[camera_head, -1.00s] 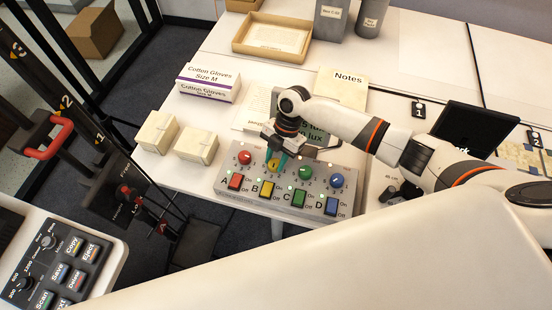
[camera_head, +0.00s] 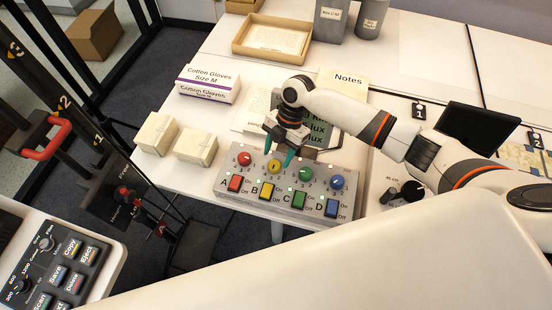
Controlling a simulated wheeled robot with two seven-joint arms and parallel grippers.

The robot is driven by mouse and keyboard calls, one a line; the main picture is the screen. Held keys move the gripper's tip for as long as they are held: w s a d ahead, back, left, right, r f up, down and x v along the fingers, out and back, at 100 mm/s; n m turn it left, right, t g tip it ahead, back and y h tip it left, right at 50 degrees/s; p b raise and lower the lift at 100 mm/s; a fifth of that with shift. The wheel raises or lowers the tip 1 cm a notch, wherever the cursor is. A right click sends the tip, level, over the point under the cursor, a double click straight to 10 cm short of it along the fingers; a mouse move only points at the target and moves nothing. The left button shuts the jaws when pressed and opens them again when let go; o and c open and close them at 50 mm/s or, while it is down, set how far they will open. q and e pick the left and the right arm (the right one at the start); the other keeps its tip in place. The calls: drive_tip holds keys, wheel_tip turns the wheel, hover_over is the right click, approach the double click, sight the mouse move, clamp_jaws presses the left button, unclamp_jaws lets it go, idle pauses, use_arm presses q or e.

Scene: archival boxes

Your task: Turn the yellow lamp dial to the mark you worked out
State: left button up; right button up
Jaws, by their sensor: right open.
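The yellow lamp dial (camera_head: 274,167) sits in the top row of a grey control box (camera_head: 235,201), second from the left, above the yellow switch marked B (camera_head: 266,191). Its pointer direction is too small to read. My right gripper (camera_head: 279,157) is open, just above and behind the yellow dial, its teal fingertips apart and holding nothing. A dark display (camera_head: 322,130) with text ending in "lux" stands behind the box, partly hidden by my right gripper and arm. My left gripper is not in view.
Red (camera_head: 244,158), green (camera_head: 306,173) and blue (camera_head: 337,182) dials flank the yellow one closely. Two small cream boxes (camera_head: 196,146) stand left of the control box. A glove box (camera_head: 208,85) and Notes sheets (camera_head: 345,85) lie behind.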

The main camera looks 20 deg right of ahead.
drive_tip(key=b+v, duration=0.1)
drive_tip(key=v, duration=0.8)
drive_tip(key=shift+b, duration=0.3)
